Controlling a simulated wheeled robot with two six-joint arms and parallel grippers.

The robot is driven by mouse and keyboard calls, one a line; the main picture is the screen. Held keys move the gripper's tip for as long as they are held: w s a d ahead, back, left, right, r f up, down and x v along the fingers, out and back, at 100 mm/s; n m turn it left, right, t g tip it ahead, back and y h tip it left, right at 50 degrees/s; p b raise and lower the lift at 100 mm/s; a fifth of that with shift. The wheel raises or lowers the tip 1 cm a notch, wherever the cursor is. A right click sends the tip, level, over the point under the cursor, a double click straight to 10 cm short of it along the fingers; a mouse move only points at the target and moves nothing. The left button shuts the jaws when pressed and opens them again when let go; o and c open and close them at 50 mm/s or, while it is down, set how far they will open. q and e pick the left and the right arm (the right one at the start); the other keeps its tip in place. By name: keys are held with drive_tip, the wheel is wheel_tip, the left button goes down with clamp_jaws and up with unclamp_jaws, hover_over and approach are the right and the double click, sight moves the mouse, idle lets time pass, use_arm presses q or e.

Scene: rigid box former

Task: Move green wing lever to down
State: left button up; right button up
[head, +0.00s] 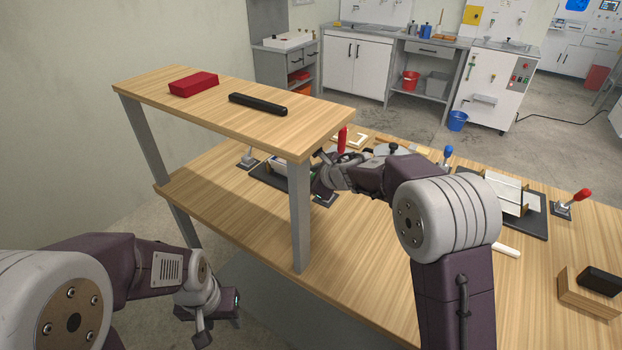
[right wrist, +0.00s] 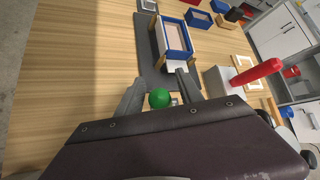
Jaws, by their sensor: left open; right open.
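The green ball knob (right wrist: 160,98) of the wing lever shows in the right wrist view, between the two fingers of my right gripper (right wrist: 160,78). The fingers are apart, and I cannot tell whether either touches the knob. The lever's shaft is hidden below the knob and gripper. Just beyond it is the box former, a dark base plate (right wrist: 153,57) with a blue-edged tray (right wrist: 175,38). In the head view my right gripper (head: 325,185) is near the former, beside the shelf post, and hides the green knob. My left gripper (head: 212,312) is open and empty, low at the left, off the table.
A raised wooden shelf (head: 220,108) on grey posts (head: 300,215) stands left of my right arm. A red-handled lever (head: 343,139) is close behind the right gripper, also in the wrist view (right wrist: 257,73). A blue-knobbed lever (head: 447,155) and another former (head: 510,200) are farther right.

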drive_tip(key=shift+s+r, duration=0.1)
clamp_jaws()
idle(1.3)
